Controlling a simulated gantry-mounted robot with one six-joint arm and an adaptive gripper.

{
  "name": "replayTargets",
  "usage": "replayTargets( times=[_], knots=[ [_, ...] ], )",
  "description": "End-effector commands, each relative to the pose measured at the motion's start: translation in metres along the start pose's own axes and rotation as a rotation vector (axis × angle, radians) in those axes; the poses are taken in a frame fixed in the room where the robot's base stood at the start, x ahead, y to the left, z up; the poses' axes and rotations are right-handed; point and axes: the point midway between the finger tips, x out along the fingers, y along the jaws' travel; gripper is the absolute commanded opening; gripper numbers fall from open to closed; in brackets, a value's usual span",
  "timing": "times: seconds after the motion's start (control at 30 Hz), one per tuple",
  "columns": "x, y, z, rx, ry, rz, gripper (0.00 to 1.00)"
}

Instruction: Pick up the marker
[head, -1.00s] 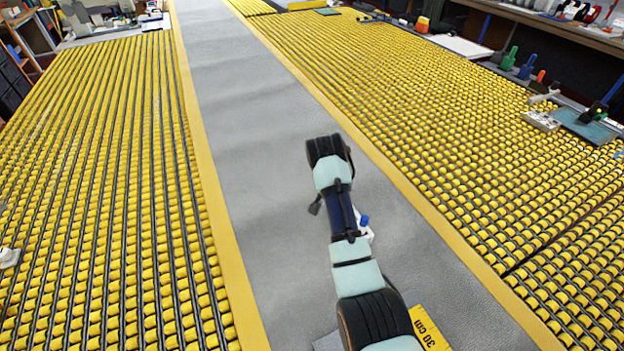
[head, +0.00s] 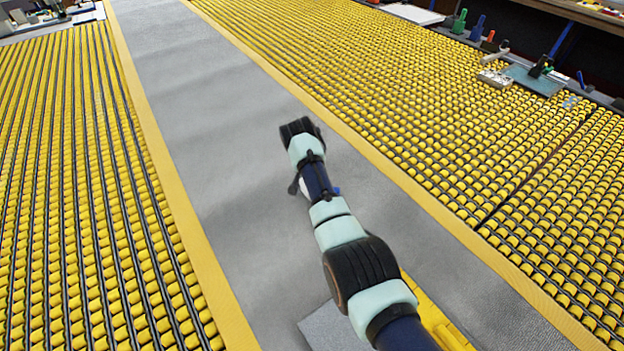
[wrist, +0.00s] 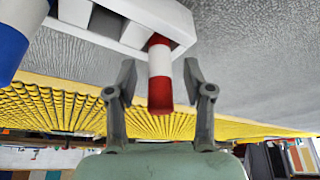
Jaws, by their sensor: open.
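A red-and-white marker (wrist: 159,62) sits in a white holder (wrist: 112,28) in the wrist view, its red end sticking out. My gripper (wrist: 159,80) is open, with one finger on each side of this marker and a visible gap on both sides. A blue-and-white marker (wrist: 14,38) is in the same view at the upper left, partly cut off by the frame edge. In the head view my arm covers most of the holder; a small white bit (head: 303,188) shows beside the arm, and the gripper fingers are hidden.
A grey rug strip with yellow binding (head: 185,215) runs between beds of yellow rollers (head: 60,190). A yellow ruler (head: 440,318) and a grey piece (head: 330,328) lie near the front. Bottles and tools (head: 480,27) stand along the far right edge. The rug beyond my arm is clear.

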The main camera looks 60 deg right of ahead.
Motion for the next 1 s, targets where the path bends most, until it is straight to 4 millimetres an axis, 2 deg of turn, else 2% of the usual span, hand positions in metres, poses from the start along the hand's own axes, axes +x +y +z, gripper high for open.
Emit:
replayTargets(
  times=[0.13, 0.17, 0.4, 0.47, 0.77, 0.87, 1.0],
  knots=[
    [-0.001, 0.000, -0.001, 0.000, 0.000, 0.000, 0.52],
    [-0.001, 0.000, -0.001, 0.000, 0.000, 0.000, 0.49],
    [-0.001, 0.000, 0.000, 0.000, 0.000, 0.000, 0.09],
    [-0.001, 0.000, 0.000, 0.000, 0.000, 0.000, 0.00],
    [-0.006, 0.000, -0.002, 0.000, 0.000, 0.000, 0.00],
    [-0.021, 0.000, -0.009, 0.000, 0.002, -0.001, 0.00],
    [-0.059, -0.001, -0.025, 0.001, 0.003, -0.002, 0.00]
  ],
)
